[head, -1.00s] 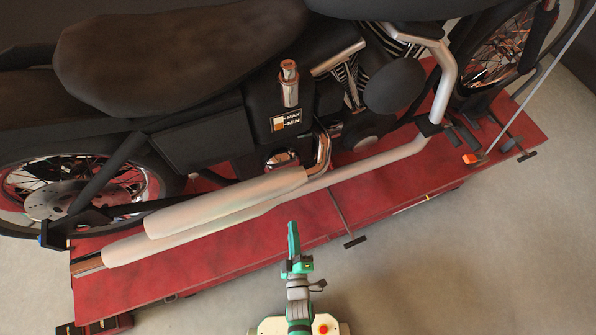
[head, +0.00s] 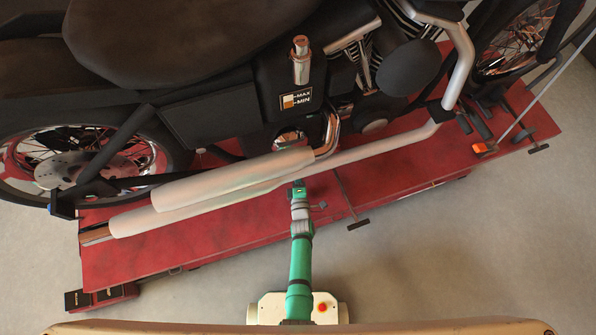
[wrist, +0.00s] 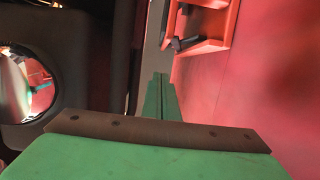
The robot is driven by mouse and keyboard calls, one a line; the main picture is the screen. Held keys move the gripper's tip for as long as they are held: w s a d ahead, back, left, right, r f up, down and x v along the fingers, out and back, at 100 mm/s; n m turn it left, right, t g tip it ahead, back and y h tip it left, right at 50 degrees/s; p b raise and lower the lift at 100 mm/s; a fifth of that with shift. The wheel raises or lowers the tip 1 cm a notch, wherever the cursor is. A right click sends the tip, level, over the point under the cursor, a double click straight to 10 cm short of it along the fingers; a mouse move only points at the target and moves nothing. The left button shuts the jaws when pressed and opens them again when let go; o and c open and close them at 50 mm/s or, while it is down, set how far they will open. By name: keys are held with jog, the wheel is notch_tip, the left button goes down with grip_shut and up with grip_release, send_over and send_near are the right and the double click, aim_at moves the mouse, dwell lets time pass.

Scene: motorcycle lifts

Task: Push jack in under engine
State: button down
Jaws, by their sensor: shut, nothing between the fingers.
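The motorcycle's dark engine (head: 350,70) stands above the red lift deck (head: 240,240) in the head view. An orange-red bracket-like body, apparently the jack (wrist: 212,28), shows at the top of the wrist view with a dark stub on it. In the head view the jack is hidden under the motorcycle. My gripper (wrist: 160,80) is shut, with its green fingers together and empty, pointing towards a grey bar beside the jack. Whether the fingertips touch it I cannot tell. In the head view my gripper reaches the exhaust pipes, and its fingertips are hidden.
Two pale exhaust pipes (head: 225,180) run along the near side of the motorcycle, close over my gripper. A dark part with a round shiny face (wrist: 25,85) is at the left of the wrist view. A dark pedal-like stub (head: 358,224) sticks out at the deck's near edge.

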jog(key=w, duration=0.4)
jog(key=shift+w, duration=0.25)
jog(key=shift+w+d, duration=0.25)
jog(key=shift+d, duration=0.75)
jog(key=shift+w+d, duration=0.2)
jog(key=shift+d, duration=0.5)
jog(key=shift+w+a, duration=0.1)
jog(key=shift+w, duration=0.05)
